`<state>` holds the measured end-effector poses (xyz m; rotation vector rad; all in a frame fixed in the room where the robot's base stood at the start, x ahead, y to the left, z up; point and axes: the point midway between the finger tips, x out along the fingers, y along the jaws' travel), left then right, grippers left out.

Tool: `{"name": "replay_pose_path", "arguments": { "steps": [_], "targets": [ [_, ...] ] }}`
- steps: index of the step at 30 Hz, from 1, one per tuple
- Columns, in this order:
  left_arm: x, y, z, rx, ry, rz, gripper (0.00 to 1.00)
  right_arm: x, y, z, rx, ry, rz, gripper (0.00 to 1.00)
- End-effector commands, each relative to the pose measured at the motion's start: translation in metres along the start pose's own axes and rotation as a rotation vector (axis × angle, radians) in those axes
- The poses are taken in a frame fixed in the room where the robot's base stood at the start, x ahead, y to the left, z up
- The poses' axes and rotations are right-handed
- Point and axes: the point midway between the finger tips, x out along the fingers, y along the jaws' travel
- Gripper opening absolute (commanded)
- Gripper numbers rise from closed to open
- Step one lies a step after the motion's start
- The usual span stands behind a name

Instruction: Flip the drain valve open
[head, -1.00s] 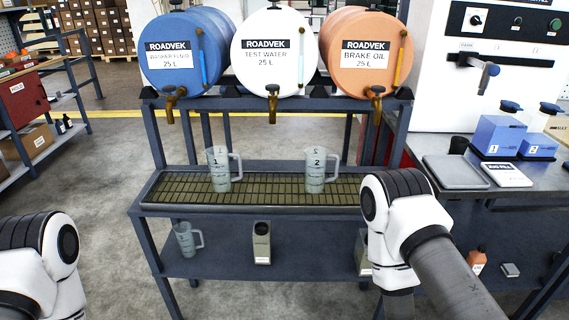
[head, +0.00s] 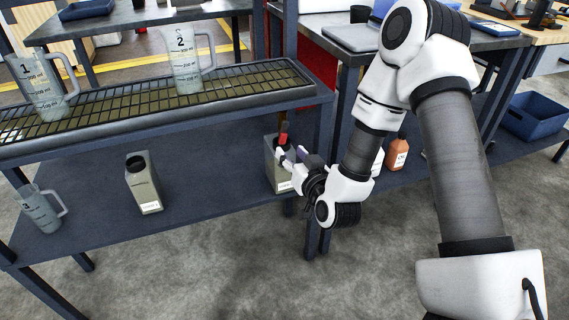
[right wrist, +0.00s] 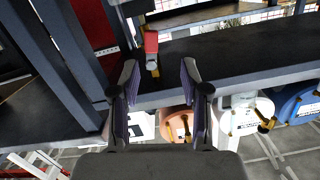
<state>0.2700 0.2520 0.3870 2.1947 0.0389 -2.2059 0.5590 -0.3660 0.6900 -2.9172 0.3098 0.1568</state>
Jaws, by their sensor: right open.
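The drain valve shows a red lever (head: 283,139) below the right end of the drip tray (head: 170,101). Whether a finger touches the valve cannot be told. My left gripper is out of view.
Measuring jugs 1 (head: 45,88) and 2 (head: 187,62) stand on the tray. Jug 3 (head: 40,209) and a grey canister (head: 143,184) stand on the lower shelf. Another canister (head: 275,173) is right behind my right gripper. A rack leg (head: 318,210) is close to my forearm.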

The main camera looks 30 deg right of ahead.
Motion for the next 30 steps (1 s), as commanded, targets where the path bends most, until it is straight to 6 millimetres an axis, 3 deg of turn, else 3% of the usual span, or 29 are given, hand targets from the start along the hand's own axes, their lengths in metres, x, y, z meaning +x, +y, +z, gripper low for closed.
{"name": "replay_pose_path", "arguments": {
  "steps": [1, 4, 11, 21, 30],
  "targets": [
    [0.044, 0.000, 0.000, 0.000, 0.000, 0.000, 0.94, 0.007, 0.011, 0.021, 0.030, 0.045, 0.007, 0.46],
    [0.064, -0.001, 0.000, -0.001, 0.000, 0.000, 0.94, 0.011, 0.017, 0.012, 0.066, 0.103, 0.012, 0.46],
    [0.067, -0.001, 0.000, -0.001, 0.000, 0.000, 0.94, 0.022, 0.015, -0.003, 0.074, 0.132, 0.008, 0.46],
    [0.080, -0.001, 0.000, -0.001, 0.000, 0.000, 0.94, 0.081, 0.016, -0.009, 0.073, 0.128, 0.008, 0.46],
    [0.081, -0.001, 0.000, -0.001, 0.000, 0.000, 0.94, 0.088, 0.015, -0.011, 0.074, 0.126, 0.007, 0.46]
  ]
}}
